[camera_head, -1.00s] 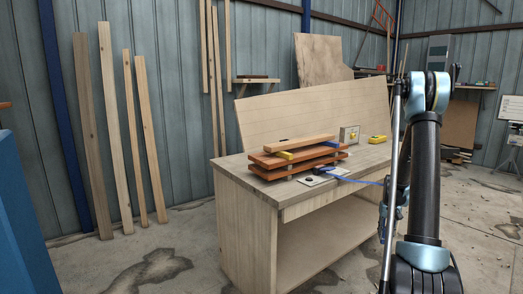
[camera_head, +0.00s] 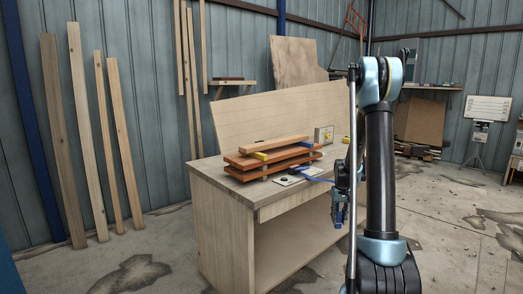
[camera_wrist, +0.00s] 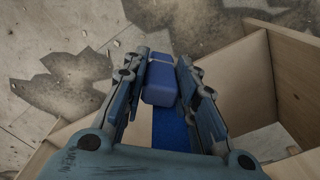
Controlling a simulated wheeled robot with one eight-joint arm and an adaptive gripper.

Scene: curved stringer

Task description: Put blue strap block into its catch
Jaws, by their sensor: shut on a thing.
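In the wrist view my gripper (camera_wrist: 160,85) is shut on the blue strap block (camera_wrist: 160,84), which sits between its two fingers. A blue strap (camera_wrist: 170,130) runs from the block back under the gripper. In the head view my gripper (camera_head: 340,212) hangs low beside the right part of the workbench, and the blue strap (camera_head: 318,180) stretches from the bench top toward it. A stack of reddish boards (camera_head: 262,163) lies on the bench, with a yellow block and a blue block at it. I cannot make out the catch clearly.
The wooden workbench (camera_head: 228,205) has an open shelf space below, also seen in the wrist view (camera_wrist: 240,75). A dark piece on a pale plate (camera_head: 290,180) lies at the bench's front edge. A small framed box (camera_head: 324,134) stands at the back.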

